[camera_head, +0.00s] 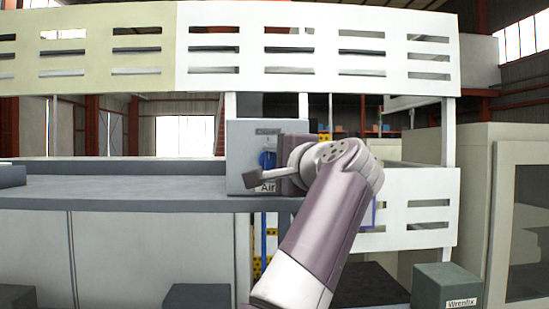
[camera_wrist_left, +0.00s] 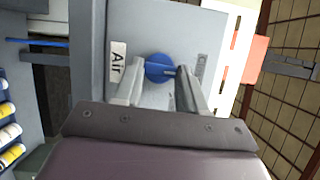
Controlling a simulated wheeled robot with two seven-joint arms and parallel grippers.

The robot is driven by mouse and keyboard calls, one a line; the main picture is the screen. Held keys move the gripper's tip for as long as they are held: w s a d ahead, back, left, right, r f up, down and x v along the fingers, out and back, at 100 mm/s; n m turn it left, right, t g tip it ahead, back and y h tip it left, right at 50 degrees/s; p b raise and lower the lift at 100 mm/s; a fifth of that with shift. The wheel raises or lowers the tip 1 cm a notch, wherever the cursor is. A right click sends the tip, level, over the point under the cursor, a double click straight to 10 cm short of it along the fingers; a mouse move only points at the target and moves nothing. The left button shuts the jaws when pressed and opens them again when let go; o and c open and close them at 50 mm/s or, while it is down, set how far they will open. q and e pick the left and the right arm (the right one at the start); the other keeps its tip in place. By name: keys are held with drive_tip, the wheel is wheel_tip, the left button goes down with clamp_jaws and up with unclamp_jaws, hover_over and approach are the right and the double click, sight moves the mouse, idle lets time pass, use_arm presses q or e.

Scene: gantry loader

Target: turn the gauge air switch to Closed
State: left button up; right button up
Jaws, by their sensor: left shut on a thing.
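The gauge air switch is a round blue knob (camera_wrist_left: 158,68) on a grey box (camera_wrist_left: 190,35) with a white "Air" label (camera_wrist_left: 118,62). In the head view the same grey box (camera_head: 240,140) stands on the counter, and part of the blue knob (camera_head: 265,160) shows behind my arm. My left gripper (camera_wrist_left: 164,72) has its two fingers on either side of the knob's raised handle and is shut on it. In the head view my left wrist hides much of the box face. My right gripper is not in view.
A long grey counter (camera_head: 120,187) runs to the left of the box. White slotted panels (camera_head: 320,50) span above it. A dark box labelled "Wrenfix" (camera_head: 446,286) is at the lower right, beside a beige cabinet (camera_head: 480,190).

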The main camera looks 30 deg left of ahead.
use_arm(q)
drive_tip(key=shift+r+n, duration=0.1)
drive_tip(key=shift+n, duration=0.2)
idle(0.4)
drive_tip(key=o, duration=1.1)
drive_tip(key=shift+c, duration=0.2)
drive_tip(key=shift+w, duration=0.1)
drive_tip(key=b+v, duration=0.2)
drive_tip(key=v, duration=1)
drive_tip(key=shift+s+d, duration=0.15)
drive_tip(key=shift+s, duration=0.1)
